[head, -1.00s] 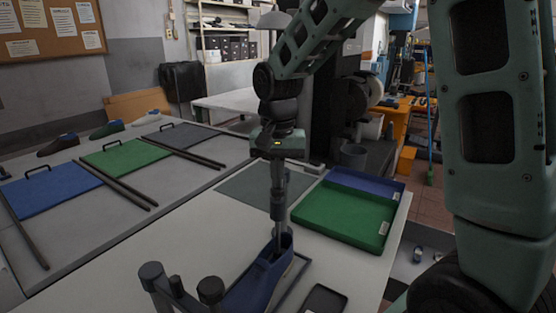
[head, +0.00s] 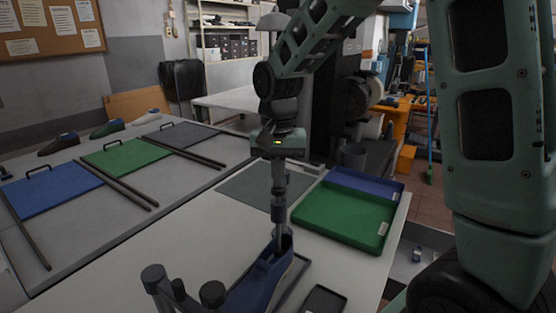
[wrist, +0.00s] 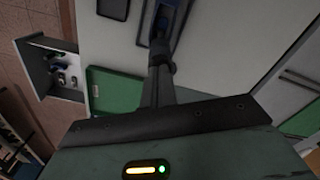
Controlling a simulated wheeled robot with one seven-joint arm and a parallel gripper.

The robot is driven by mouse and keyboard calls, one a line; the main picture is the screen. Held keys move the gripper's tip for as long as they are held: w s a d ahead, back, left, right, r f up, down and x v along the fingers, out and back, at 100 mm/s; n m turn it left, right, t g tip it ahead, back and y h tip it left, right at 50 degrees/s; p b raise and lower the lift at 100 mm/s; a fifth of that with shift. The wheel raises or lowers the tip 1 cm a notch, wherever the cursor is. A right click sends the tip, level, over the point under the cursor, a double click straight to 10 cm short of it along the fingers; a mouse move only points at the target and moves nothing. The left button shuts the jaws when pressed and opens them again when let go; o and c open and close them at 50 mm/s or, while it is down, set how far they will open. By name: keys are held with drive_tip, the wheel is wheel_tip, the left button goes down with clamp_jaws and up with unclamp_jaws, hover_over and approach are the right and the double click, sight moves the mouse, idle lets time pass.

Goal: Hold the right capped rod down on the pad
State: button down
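Dark posts with round caps stand at the bottom of the head view; the right capped rod (head: 212,293) is beside a blue, hollow shoe-shaped piece (head: 262,283). The left capped rod (head: 153,275) stands apart from it, with a shorter post between them. A dark rounded flat pad (head: 325,300) lies right of the blue piece. My gripper (head: 281,240) points straight down, its narrow end inside the blue piece's opening. The wrist view also shows the blue piece (wrist: 180,18) at the gripper's end. The fingertips are hidden, so their opening and any hold are unclear.
A green tray (head: 298,216) with a blue section stands right of a grey mat (head: 240,187). Blue (head: 52,193), green and grey panels with handles lie on the left bench, with dark bars between them.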

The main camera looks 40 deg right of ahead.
wheel_tip(320, 180, up, 8)
drive_tip(key=p, duration=0.6)
drive_tip(key=shift+r+p, duration=0.2)
drive_tip(key=shift+p, duration=0.2)
idle(0.4)
